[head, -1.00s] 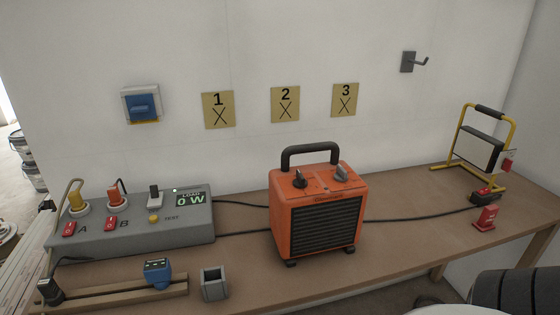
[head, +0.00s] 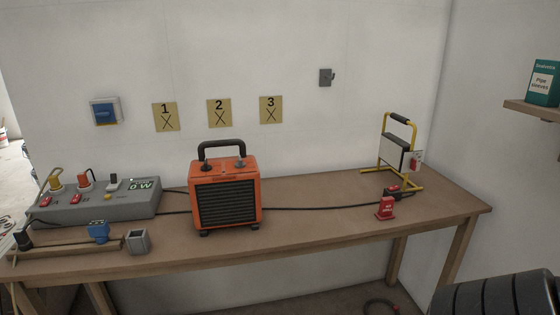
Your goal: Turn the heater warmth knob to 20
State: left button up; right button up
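The orange heater (head: 226,171) stands upright on the wooden bench, with a black grille in front and a black handle on top. Two knobs sit on its top face: a dark left knob (head: 210,168) and a greyer right knob (head: 239,164). Their markings are too small to read, so I cannot tell which is the warmth knob or where it points. Neither of my grippers shows in the head view. A dark ribbed part, probably mine, fills the lower right corner.
The bench (head: 330,225) has free room right of the heater, crossed by a black cable. A grey load box (head: 120,208) reading 0 W stands left. A grey cup (head: 138,242), red block (head: 385,208) and yellow-framed work lamp (head: 394,152) also stand there. A shelf (head: 535,110) juts out right.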

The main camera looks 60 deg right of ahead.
aim_at(240, 163)
jog(key=z, duration=1.35)
